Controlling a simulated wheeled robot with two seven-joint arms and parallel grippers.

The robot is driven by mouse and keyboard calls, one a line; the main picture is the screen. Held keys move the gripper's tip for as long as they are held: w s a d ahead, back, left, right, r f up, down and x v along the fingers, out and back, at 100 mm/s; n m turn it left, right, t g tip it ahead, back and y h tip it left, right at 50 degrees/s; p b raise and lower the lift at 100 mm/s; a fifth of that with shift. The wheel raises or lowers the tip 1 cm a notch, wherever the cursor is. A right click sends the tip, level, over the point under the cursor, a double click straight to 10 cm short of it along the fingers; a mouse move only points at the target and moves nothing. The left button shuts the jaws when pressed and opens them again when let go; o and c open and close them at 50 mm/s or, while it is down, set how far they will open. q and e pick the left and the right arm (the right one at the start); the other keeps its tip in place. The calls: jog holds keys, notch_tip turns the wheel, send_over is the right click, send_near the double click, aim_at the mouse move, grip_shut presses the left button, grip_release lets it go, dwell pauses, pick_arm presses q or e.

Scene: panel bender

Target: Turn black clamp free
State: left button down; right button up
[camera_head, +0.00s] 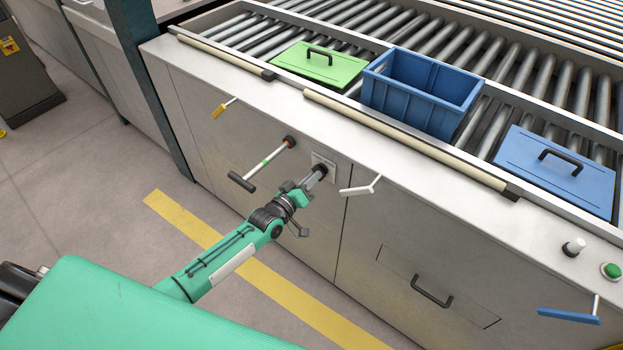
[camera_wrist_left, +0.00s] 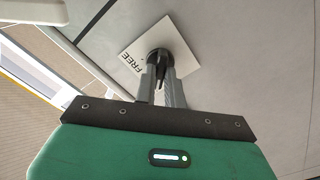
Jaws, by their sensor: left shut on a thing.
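The black clamp (camera_head: 321,170) is a small dark knob on a light square plate on the front of the grey cabinet. My left gripper (camera_head: 311,181) reaches it from the front and is shut on it. In the left wrist view the clamp (camera_wrist_left: 159,60) sits between the fingertips of my left gripper (camera_wrist_left: 162,77). The plate (camera_wrist_left: 136,48) carries the word FREE left of the clamp. The fingers hide part of the clamp. My right gripper is not in view.
A black-gripped lever (camera_head: 242,182) with a red and green shaft sticks out left of the clamp, and a white lever (camera_head: 358,190) to its right. A yellow lever (camera_head: 219,109) is further left. A blue crate (camera_head: 413,100) stands above on the rollers.

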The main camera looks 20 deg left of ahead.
pick_arm(q)
jog(key=m+b, duration=0.1)
jog(key=m, duration=1.6)
jog(key=shift+m, duration=0.4)
dwell(0.4)
jog(key=c, duration=1.5)
grip_release()
